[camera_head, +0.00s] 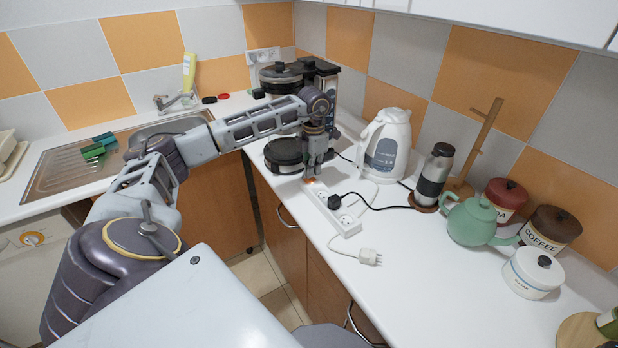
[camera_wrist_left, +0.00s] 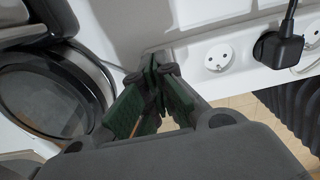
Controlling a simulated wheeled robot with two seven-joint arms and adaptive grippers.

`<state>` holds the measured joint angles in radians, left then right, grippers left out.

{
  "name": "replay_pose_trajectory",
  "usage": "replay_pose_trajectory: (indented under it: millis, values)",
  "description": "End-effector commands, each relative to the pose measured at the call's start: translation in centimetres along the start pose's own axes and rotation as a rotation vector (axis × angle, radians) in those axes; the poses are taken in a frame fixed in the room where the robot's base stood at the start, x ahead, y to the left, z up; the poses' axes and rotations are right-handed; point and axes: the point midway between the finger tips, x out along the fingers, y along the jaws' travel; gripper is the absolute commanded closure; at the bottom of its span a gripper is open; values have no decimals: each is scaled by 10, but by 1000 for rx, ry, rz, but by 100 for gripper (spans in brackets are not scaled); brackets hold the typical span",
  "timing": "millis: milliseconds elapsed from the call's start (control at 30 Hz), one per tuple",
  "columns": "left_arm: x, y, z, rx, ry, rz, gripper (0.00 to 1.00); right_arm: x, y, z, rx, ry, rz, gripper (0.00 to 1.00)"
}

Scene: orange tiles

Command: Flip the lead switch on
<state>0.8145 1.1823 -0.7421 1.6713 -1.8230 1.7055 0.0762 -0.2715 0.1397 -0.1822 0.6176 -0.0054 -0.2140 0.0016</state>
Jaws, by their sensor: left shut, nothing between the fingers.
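The white extension lead (camera_head: 348,224) lies along the left edge of the counter, with a black plug in one socket. A small orange-red switch (camera_head: 309,181) shows at its far end. My left gripper (camera_head: 311,173) points down just above that end, its fingers shut and empty. In the left wrist view the shut green-padded fingers (camera_wrist_left: 157,68) are over the end of the lead (camera_wrist_left: 240,62) and hide the switch. I cannot tell whether the fingertips touch it or which way it is set. My right gripper is not in view.
A coffee machine (camera_head: 328,88) stands behind the gripper and a white kettle (camera_head: 386,145) to its right. A black grinder (camera_head: 434,174), teal teapot (camera_head: 470,221) and jars are farther right. A loose white plug (camera_head: 369,257) lies near the lead.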

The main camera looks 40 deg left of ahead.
Motion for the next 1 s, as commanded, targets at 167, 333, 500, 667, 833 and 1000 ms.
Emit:
replay_pose_trajectory:
  millis: [167, 333, 500, 667, 833, 1000]
  values:
    - [-11, 0, 0, 0, -1, 1, 100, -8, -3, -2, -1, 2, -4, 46]
    - [-20, 0, 0, 0, -2, 1, 100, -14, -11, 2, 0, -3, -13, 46]
    - [-28, 0, 0, 0, -3, 1, 100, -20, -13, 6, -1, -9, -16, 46]
    - [-36, 0, 0, 0, -3, 1, 100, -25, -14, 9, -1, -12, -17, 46]
    - [-44, 0, 0, 0, -3, 0, 100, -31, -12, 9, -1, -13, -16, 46]
    - [-51, 0, 0, 0, -2, 0, 100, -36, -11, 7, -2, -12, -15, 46]
